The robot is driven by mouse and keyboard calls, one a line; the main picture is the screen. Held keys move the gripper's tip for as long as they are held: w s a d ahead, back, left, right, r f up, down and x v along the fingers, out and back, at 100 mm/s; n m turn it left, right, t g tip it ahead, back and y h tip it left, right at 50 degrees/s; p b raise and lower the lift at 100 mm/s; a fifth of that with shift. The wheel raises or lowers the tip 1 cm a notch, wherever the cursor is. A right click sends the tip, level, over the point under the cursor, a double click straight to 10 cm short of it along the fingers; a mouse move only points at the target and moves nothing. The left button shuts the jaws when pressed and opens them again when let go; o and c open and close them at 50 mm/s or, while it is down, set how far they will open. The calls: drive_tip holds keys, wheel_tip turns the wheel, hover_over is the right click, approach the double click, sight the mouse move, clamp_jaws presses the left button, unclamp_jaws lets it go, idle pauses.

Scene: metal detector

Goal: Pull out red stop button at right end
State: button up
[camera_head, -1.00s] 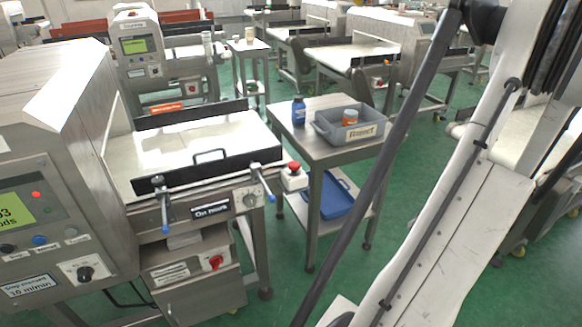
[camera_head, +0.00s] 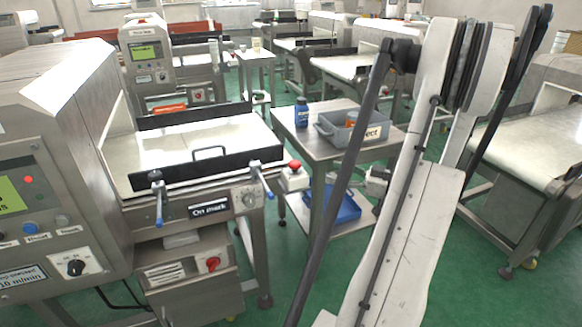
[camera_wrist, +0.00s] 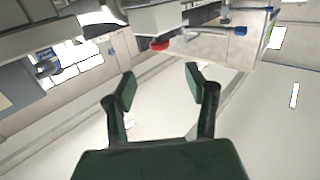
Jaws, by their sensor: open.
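The red stop button (camera_head: 295,164) sits on top of a small pale box (camera_head: 294,179) at the right end of the conveyor (camera_head: 205,150) in the head view. In the wrist view a red button (camera_wrist: 160,44), likely the same one, shows upside down against a pale box (camera_wrist: 155,18). My gripper (camera_wrist: 160,86) is open and empty, its two dark green fingers spread. The button appears beyond the fingertips, between them in the picture and apart from them. In the head view my arm hides most of the gripper end.
A metal side table (camera_head: 325,150) stands right of the button, with a blue bottle (camera_head: 301,112) and a grey bin (camera_head: 345,132) on it and a blue tray (camera_head: 335,205) below. A blue-tipped lever (camera_head: 262,180) is close left of the button. Green floor is open in front.

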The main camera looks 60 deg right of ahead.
sight(295, 162)
drive_tip(key=w+b, duration=0.1)
drive_tip(key=w, duration=0.3)
drive_tip(key=w+a, duration=0.1)
drive_tip(key=w, duration=0.3)
drive_tip(key=w+a+b, duration=0.1)
drive_tip(key=w, duration=0.4)
drive_tip(key=shift+a+b, duration=0.2)
drive_tip(key=shift+b, duration=0.1)
drive_tip(key=shift+c, duration=0.3)
clamp_jaws()
